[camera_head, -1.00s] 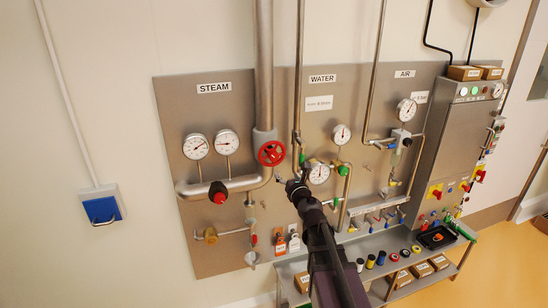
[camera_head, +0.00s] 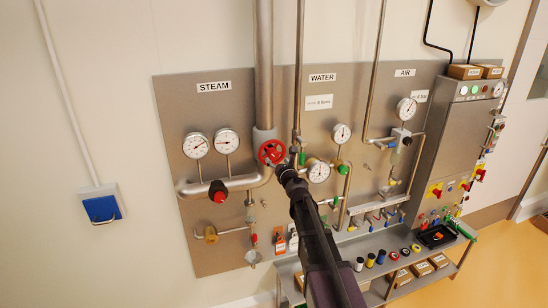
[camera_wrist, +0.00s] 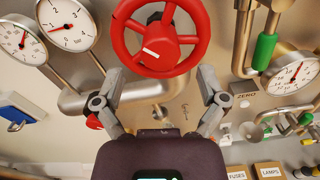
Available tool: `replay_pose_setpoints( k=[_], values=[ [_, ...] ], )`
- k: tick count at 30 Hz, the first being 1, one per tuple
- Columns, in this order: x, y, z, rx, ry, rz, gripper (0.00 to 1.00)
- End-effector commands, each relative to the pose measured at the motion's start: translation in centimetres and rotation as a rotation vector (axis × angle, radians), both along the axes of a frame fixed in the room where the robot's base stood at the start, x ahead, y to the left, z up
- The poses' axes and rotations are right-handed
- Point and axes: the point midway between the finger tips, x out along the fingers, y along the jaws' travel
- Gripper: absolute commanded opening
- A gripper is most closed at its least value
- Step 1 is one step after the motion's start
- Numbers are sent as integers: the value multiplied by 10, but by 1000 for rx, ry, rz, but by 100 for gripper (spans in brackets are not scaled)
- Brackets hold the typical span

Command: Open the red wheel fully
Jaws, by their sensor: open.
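The red wheel (camera_head: 271,152) is a spoked handwheel on the thick steam pipe. In the wrist view the red wheel (camera_wrist: 161,65) fills the top middle, with a white mark on its hub pointing to the upper left. My gripper (camera_head: 284,168) is just below and right of the wheel in the head view. In the wrist view my gripper (camera_wrist: 160,85) has its two fingers spread wide, one on each side of the wheel's lower rim. The fingers look empty. I cannot tell whether they touch the rim.
Two gauges (camera_head: 211,144) are left of the wheel, above a second red knob (camera_head: 218,192). A gauge (camera_head: 318,172) and green-handled fittings are close on the right. A shelf (camera_head: 372,248) with small items stands below the panel. A blue wall box (camera_head: 102,207) is far left.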

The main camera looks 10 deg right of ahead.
Motion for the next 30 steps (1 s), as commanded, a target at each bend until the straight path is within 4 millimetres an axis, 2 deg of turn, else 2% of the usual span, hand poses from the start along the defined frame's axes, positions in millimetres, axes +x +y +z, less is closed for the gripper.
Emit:
replay_pose_setpoints(
  k=[1, 3, 9, 22, 23, 30],
  values=[
    [11, 1, 0, 0, 0, 0, 91],
    [19, 3, 0, 0, 0, 0, 91],
    [35, 5, 0, 0, 0, 0, 91],
    [40, 6, 0, 0, 0, 0, 91],
    [39, 6, 0, 0, 0, 0, 88],
    [40, 6, 0, 0, 0, 0, 17]
  ],
)
